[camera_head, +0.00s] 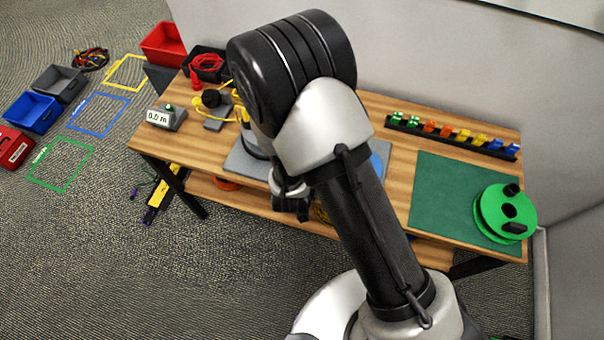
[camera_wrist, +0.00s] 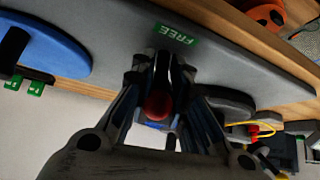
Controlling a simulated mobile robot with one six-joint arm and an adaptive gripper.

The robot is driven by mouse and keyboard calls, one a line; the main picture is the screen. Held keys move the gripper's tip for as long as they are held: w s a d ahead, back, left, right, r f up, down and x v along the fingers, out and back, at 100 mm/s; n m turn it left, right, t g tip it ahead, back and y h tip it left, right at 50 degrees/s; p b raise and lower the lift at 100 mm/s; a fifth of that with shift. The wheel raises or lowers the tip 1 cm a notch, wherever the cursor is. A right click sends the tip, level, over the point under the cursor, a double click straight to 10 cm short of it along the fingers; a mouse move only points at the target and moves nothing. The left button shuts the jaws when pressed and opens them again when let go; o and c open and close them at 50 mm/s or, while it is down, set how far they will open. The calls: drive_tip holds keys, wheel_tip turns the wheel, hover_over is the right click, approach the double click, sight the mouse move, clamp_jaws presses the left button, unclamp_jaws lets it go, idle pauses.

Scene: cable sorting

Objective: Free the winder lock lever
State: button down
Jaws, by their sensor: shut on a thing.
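The winder stands on a grey base plate (camera_head: 240,160) on the wooden table, mostly hidden behind my arm in the head view. Its blue disc (camera_head: 380,163) shows at the arm's right edge and also at the left of the wrist view (camera_wrist: 45,45). A green label reading FREE (camera_wrist: 175,33) lies on the grey plate, just beyond my fingertips. My gripper (camera_wrist: 160,80) is shut on the lock lever, whose red knob (camera_wrist: 157,106) shows between the fingers.
A green reel (camera_head: 487,215) lies on a green mat (camera_head: 432,190) at the right. A rack of coloured clips (camera_head: 450,135) runs along the back. A length display (camera_head: 165,117) and yellow cable (camera_head: 232,113) are at the left. Bins stand on the floor further left.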

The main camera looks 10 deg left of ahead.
drive_tip(key=shift+w, duration=0.15)
drive_tip(key=c, duration=1.6)
unclamp_jaws()
drive_tip(key=shift+r, duration=0.1)
drive_tip(key=v, duration=1.2)
drive_tip(key=shift+o, duration=0.2)
